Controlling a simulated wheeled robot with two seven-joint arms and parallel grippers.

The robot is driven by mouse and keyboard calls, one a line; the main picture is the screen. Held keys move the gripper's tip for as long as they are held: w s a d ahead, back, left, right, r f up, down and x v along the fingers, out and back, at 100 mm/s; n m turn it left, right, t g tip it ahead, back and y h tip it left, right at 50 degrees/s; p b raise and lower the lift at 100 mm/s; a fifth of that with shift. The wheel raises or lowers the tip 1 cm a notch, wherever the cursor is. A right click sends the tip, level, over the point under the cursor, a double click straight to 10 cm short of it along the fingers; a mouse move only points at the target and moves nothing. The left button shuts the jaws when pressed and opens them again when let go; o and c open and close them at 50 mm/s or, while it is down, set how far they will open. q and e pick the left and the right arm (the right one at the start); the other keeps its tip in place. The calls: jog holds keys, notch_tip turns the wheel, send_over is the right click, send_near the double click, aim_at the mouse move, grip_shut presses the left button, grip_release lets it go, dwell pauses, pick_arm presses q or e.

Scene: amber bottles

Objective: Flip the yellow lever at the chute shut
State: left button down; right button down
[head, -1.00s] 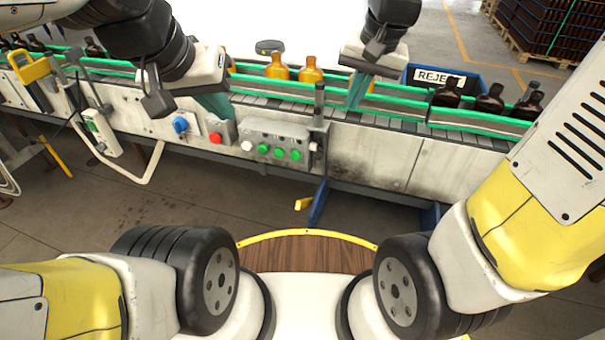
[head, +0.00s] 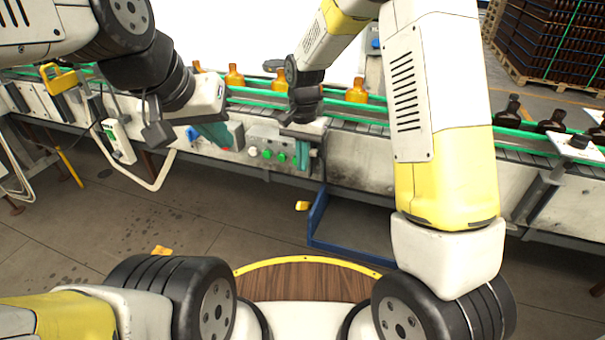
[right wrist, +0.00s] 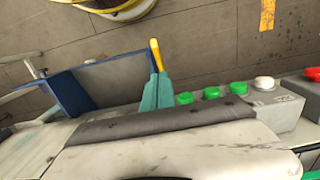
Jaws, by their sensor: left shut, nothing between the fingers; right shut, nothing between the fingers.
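The yellow lever (head: 302,206) is a short yellow handle at the left of the blue chute (head: 345,238), below the conveyor's front. In the right wrist view the lever (right wrist: 155,55) shows just beyond my fingertips, with the blue chute (right wrist: 72,92) to its left. I cannot tell whether they touch. My right gripper (head: 302,155) is shut and empty, in front of the conveyor and above the lever. Its teal fingers (right wrist: 157,92) also show in the right wrist view. My left gripper (head: 215,134) is shut and empty, left of the control box.
The control box (head: 262,146) with green buttons is close to my right gripper. A wooden round top (head: 300,284) with a yellow rim is nearest me.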

jog(key=f, duration=1)
jog(key=shift+s+a, duration=0.1)
jog(key=shift+s, duration=0.15)
